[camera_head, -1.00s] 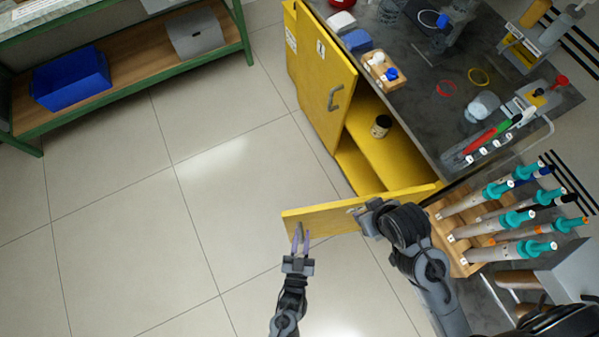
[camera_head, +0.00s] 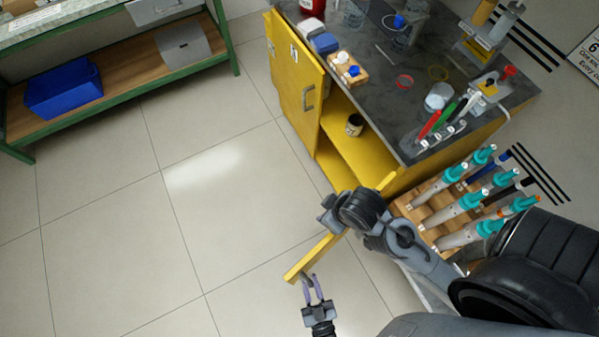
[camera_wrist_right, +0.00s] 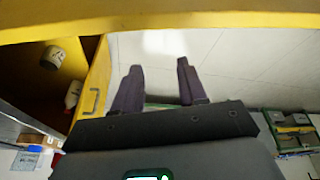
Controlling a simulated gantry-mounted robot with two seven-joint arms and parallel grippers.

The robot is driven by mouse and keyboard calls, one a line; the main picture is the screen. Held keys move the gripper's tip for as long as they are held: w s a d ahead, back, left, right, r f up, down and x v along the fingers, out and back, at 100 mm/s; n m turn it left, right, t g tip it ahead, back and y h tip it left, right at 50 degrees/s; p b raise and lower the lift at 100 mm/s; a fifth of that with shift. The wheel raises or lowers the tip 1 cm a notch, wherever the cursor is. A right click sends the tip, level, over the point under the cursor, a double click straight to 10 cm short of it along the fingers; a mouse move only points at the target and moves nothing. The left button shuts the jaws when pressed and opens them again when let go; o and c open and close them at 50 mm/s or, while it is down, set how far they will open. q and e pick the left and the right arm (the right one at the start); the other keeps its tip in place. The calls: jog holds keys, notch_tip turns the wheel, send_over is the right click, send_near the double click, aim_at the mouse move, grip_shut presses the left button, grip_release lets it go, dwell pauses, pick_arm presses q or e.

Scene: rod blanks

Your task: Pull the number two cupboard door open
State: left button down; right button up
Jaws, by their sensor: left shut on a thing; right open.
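The number two cupboard door (camera_head: 322,248) is a yellow panel seen edge-on from above, swung well out from the yellow cupboard. My left gripper (camera_head: 312,287) is at the door's free end, with its purple fingers shut on the door handle, which is mostly hidden.
The neighbouring number one door (camera_head: 293,80) is shut, with a grey handle. A jar (camera_head: 354,125) stands inside the open cupboard. The dark worktop (camera_head: 385,75) carries labware, and a pipette rack (camera_head: 410,205) stands close to my right arm. A green shelf (camera_head: 225,40) is at the far left. The floor between is clear.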

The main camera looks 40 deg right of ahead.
dwell(0.4)
pick_arm(q)
jog(key=c, duration=1.1)
grip_release()
jog(key=v, duration=1)
jog(key=shift+s+p, duration=0.35)
jog(key=shift+s, duration=0.05)
jog(key=shift+w+a+r, duration=0.1)
